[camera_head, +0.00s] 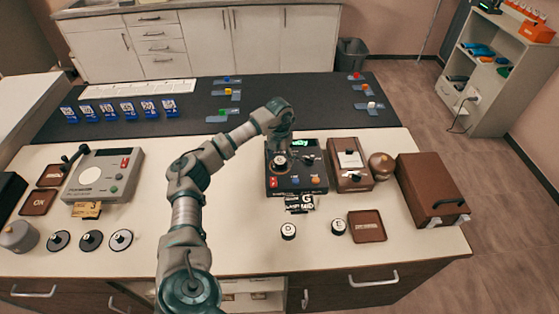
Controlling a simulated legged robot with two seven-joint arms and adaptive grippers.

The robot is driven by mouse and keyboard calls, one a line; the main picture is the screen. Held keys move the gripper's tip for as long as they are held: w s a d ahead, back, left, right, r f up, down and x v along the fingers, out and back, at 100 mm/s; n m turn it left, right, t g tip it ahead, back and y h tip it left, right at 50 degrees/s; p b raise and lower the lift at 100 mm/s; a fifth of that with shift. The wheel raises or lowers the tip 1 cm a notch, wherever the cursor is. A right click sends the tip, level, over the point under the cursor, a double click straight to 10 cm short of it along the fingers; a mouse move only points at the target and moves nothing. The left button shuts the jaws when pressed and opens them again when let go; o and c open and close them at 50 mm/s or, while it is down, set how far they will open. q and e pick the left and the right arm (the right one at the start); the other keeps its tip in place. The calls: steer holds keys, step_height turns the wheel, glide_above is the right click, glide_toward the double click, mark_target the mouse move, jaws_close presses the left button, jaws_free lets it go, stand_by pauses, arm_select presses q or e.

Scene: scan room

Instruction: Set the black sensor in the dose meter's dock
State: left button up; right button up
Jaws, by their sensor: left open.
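A black box with a lit green display (314,180) stands right of centre on the light worktop; it looks like the dose meter. My left arm reaches in from the bottom, and my left gripper (281,148) points down at the box's back left part. Its fingers are small and mostly hidden by the hand. A round black piece with a pale label (280,161) shows just below the hand; I cannot tell whether it is the sensor or part of the box. My right gripper is out of view.
A brown tray (367,226) lies near the front edge.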

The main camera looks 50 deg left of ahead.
mark_target(279, 161)
arm_select(q)
step_height(279, 161, up, 11)
steer(key=p, duration=0.1)
steer(key=shift+f, duration=0.2)
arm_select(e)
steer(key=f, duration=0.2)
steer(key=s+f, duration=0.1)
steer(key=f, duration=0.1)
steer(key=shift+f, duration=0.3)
arm_select(q)
steer(key=shift+a, duration=0.1)
